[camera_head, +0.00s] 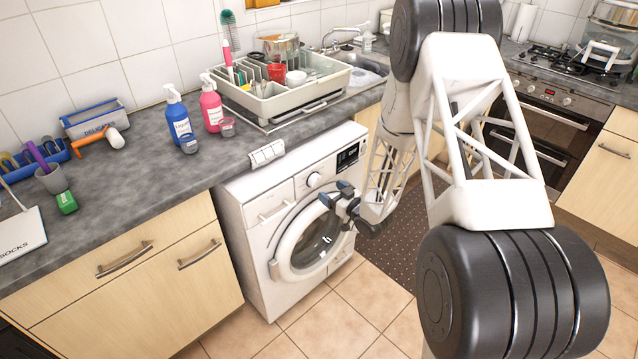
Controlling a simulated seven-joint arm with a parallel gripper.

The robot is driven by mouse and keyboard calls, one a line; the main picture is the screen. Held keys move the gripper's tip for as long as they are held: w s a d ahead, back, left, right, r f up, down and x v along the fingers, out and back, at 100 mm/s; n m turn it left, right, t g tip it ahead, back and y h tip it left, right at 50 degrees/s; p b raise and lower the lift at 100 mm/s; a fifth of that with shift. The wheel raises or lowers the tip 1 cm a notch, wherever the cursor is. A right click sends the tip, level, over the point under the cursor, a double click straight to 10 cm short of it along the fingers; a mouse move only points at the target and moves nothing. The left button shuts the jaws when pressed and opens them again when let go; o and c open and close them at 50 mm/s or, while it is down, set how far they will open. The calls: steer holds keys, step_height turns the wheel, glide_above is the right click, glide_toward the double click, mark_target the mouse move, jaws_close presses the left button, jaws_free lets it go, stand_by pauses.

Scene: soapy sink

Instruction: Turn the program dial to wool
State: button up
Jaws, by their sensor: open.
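The white washing machine (240,215) stands under the grey counter, with its round door (312,243) closed. The program dial (313,179) is a small round knob on the front panel, left of the dark display (348,157). The markings around the dial are too small to read. My gripper (335,195) is open and empty in front of the machine, just right of and below the dial in the picture. It overlaps the upper right of the door. I cannot tell its exact distance from the panel.
My arm hides much of the right side. The detergent drawer (269,206) is left of the dial. A white label strip (267,153) hangs at the counter edge above. Blue (180,121) and pink (211,106) spray bottles stand on the counter. Floor in front is clear.

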mark_target(318, 181)
steer(key=shift+x, duration=3.35)
steer(key=c, duration=0.9)
